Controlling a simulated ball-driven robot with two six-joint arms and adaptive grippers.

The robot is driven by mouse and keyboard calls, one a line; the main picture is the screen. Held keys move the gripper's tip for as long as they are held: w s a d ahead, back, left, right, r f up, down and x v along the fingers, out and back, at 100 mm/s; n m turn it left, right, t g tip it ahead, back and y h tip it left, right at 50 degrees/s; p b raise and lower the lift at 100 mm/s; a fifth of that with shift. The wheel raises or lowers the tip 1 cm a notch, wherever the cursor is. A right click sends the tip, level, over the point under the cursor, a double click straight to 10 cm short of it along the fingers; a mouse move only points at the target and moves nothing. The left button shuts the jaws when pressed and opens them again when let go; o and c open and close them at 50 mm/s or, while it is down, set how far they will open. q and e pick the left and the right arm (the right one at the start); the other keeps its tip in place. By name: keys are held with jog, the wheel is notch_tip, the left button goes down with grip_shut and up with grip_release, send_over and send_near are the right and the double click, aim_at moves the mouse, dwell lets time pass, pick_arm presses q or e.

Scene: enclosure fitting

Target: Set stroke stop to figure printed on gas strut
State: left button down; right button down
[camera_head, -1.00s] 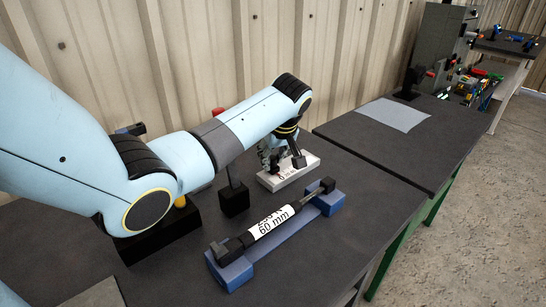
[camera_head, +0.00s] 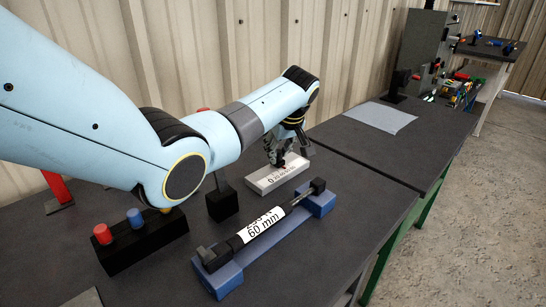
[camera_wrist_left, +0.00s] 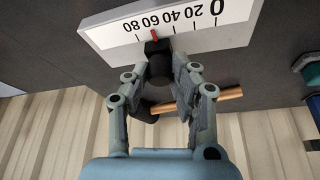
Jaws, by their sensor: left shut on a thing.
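The gas strut (camera_head: 285,211) lies in a blue cradle (camera_head: 228,277) at the front of the bench. Its white label (camera_head: 261,225) reads "60 mm", with a partly hidden line above. The stroke stop is a white scale block (camera_head: 262,183) behind it, also in the left wrist view (camera_wrist_left: 240,33), marked 0 to 80. Its red pointer (camera_wrist_left: 155,33) stands at about the 60 mark. My left gripper (camera_wrist_left: 165,68) is shut on the stop's black slider knob (camera_wrist_left: 157,47), partly hidden by the fingers. My right gripper is not in view.
A black block (camera_head: 140,246) with a red button (camera_head: 102,234) and a blue button (camera_head: 135,218) stands at the left. A black post base (camera_head: 222,203) is between it and the scale. A grey sheet (camera_head: 380,117) lies on the farther bench. An orange rod (camera_wrist_left: 215,99) crosses behind my fingers.

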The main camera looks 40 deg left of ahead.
pick_arm(q)
jog(key=c, duration=1.1)
grip_release()
jog(key=v, duration=1.2)
jog(key=shift+f, duration=0.1)
